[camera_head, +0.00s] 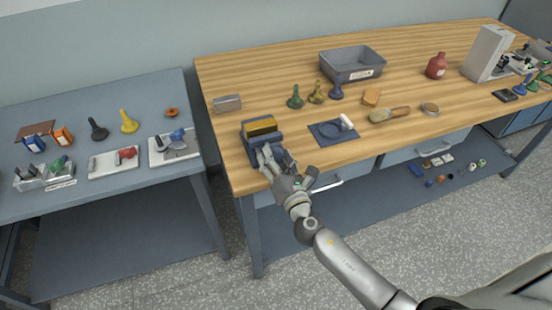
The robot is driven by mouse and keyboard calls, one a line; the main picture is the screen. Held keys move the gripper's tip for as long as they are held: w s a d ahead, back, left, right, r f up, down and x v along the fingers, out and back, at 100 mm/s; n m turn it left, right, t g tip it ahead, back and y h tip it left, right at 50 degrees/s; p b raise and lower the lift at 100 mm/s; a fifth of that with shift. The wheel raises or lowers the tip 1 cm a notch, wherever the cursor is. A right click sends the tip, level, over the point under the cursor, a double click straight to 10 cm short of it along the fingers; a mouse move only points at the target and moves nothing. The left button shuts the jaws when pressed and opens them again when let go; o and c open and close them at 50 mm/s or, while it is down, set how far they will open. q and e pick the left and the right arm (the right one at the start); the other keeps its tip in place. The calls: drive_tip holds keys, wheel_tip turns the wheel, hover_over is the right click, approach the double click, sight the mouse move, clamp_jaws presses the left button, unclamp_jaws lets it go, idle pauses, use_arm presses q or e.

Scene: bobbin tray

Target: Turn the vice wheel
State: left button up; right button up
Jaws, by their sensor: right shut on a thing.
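The blue vice (250,143) stands near the front left corner of the wooden bench, with a yellow block (261,126) at its top. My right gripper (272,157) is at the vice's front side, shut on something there. The fingers cover that spot, so the wheel cannot be made out clearly; the hold appears to be on the wheel. My right arm reaches in from the lower right. My left gripper is not in view.
A blue mat (334,133) with a white item lies right of the vice. A grey metal block (227,103) lies behind it. Several bobbin-shaped pieces, a grey bin (352,74) and a brush (390,114) are further back and right. A grey table (95,195) stands at left.

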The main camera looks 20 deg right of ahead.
drive_tip(key=shift+s+f, duration=0.1)
drive_tip(key=shift+f, duration=0.05)
drive_tip(key=o, duration=1)
drive_tip(key=shift+o, duration=0.2)
drive_tip(key=s, duration=1.2)
drive_tip(key=shift+d, duration=0.2)
